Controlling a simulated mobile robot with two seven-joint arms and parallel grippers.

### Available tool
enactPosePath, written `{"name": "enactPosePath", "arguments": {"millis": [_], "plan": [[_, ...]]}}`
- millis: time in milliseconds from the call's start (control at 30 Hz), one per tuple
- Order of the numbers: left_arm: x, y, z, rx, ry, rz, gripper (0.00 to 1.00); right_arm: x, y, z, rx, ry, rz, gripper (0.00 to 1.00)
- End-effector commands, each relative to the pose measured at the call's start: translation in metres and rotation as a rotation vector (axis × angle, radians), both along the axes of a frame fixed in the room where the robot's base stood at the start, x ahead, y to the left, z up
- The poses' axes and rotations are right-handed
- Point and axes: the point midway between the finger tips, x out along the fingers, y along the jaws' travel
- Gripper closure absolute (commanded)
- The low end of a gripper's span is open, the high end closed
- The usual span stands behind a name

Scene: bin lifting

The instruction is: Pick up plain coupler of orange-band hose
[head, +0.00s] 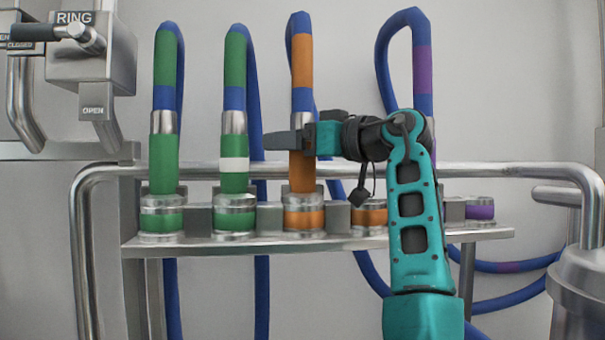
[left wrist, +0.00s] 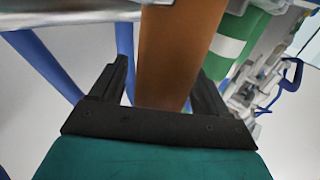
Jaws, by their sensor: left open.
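The orange-band hose (head: 301,65) is blue with an orange section near its top bend. Its plain orange coupler (head: 302,178) stands upright in an orange-ringed socket (head: 304,215), with no white stripe visible. My left gripper (head: 288,140) reaches it from the right at the coupler's upper part, with a dark finger crossing in front and partly hiding it. In the left wrist view the orange coupler (left wrist: 172,55) lies between the two spread dark fingers of the left gripper (left wrist: 160,85). I cannot tell whether either finger touches it. My right gripper is out of view.
To the left stand a plain green coupler (head: 163,165) and a white-striped green coupler (head: 234,182). A purple-band hose (head: 422,70) hangs at right behind my arm. Sockets line a metal shelf (head: 330,243), with a horizontal pipe (head: 500,170) alongside. A RING lever box (head: 85,60) is upper left.

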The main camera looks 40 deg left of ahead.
Motion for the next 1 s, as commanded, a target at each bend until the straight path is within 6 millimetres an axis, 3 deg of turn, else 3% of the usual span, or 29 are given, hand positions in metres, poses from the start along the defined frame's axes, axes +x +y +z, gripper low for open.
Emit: {"name": "enactPosePath", "arguments": {"millis": [67, 700, 1000], "plan": [[0.0, -0.0002, 0.0001, 0.0, 0.0, 0.0, 0.28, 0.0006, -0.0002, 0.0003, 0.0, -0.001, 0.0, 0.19], [0.0002, -0.0005, 0.0001, 0.0, 0.0, 0.0, 0.89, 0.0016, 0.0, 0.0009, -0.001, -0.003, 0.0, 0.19], [-0.0001, -0.0007, 0.0027, 0.003, -0.002, 0.0, 0.91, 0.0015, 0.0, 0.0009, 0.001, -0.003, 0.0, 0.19]]}}
